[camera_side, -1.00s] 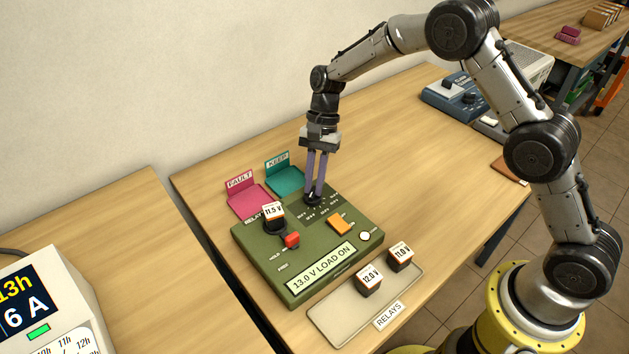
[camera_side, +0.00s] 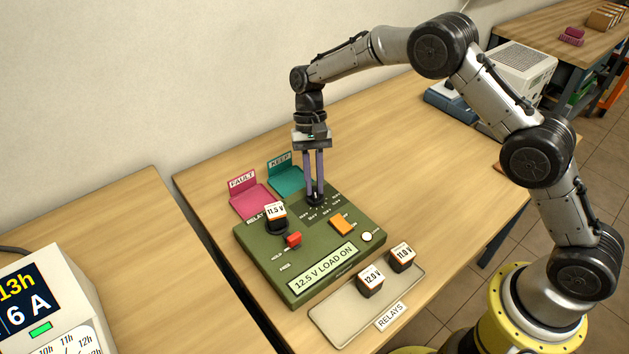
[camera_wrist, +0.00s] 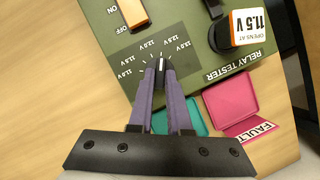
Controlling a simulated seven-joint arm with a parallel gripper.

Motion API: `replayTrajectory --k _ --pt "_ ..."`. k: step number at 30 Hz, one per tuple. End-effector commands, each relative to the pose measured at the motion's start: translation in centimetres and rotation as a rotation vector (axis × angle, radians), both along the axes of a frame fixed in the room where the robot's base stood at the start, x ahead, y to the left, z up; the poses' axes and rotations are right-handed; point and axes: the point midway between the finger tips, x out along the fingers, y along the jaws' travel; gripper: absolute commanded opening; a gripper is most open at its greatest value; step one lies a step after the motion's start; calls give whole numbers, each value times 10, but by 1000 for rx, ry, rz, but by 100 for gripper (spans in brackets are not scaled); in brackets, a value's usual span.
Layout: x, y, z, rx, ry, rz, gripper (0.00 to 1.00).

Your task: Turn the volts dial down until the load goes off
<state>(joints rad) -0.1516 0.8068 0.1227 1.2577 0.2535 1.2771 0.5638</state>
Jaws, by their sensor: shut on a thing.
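My gripper (camera_side: 315,198) points down and is shut on the black volts dial (camera_side: 316,200) at the back of the green relay tester (camera_side: 262,262). In the wrist view the dial (camera_wrist: 160,66) sits between the purple fingers, ringed by volt marks. The tester's display (camera_side: 322,268) reads "12.5 V LOAD ON". A relay marked 11.5 V (camera_side: 276,213) stands in the tester's socket, and it also shows in the wrist view (camera_wrist: 246,27). A red lever (camera_side: 293,239) and an orange on/off switch (camera_side: 341,224) are on the panel.
A pink FAULT tray (camera_side: 251,201) and a teal KEEP tray (camera_side: 288,180) stand behind the tester. In front, a RELAYS tray (camera_side: 340,318) holds relays marked 12.0 V (camera_side: 370,280) and 11.0 V (camera_side: 402,256).

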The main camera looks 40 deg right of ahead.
Motion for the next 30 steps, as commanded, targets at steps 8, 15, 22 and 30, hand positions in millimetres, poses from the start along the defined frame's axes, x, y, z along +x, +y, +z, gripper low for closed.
replayTrajectory --k 8,15,22,30 --pt "1 -1 2 -1 -5 2 0" --pt "1 -1 1 -1 -4 1 45" --pt "1 0 0 0 -2 2 46" --pt "8 -3 17 1 -6 1 46"
